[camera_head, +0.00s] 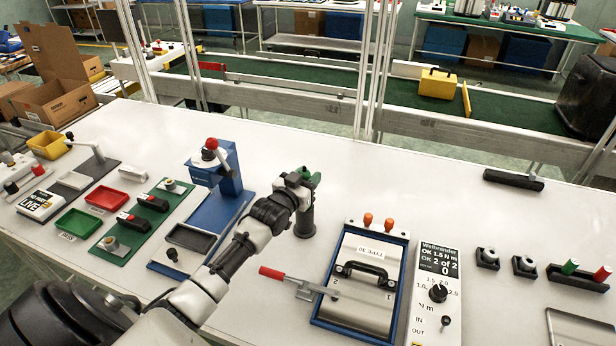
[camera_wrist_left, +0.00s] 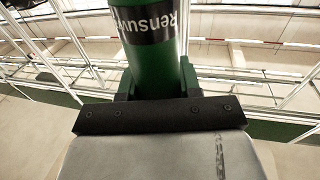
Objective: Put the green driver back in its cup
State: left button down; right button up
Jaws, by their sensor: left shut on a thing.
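The green driver (camera_head: 306,174) shows in the head view at the end of my left arm. My left gripper (camera_head: 304,181) is shut on it. In the left wrist view the driver's green body (camera_wrist_left: 152,62), with a dark lettered label, rises between the gripper's fingers (camera_wrist_left: 158,92). A dark upright cylinder (camera_head: 303,221), which looks like the cup, stands on the white table directly below the gripper. I cannot tell whether the driver's lower end is inside it or just above it. My right gripper is not in view.
A blue stand (camera_head: 222,165) with a red-topped lever is left of my gripper. A blue-edged fixture (camera_head: 333,258) with a black handle and a red-handled clamp (camera_head: 285,275) stand to the front right. The table behind the cup is clear.

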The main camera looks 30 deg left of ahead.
pick_arm(q)
jog(key=c, duration=0.8)
grip_release()
jog(key=shift+r, duration=0.1)
jog(key=shift+s+f, duration=0.2)
jog(key=shift+s, duration=0.1)
jog(key=s+b, duration=0.1)
jog(key=s, duration=1)
jog(key=shift+s+d+r+b, duration=0.1)
jog(key=shift+s+r+b, duration=0.1)
jog(key=shift+b, duration=0.1)
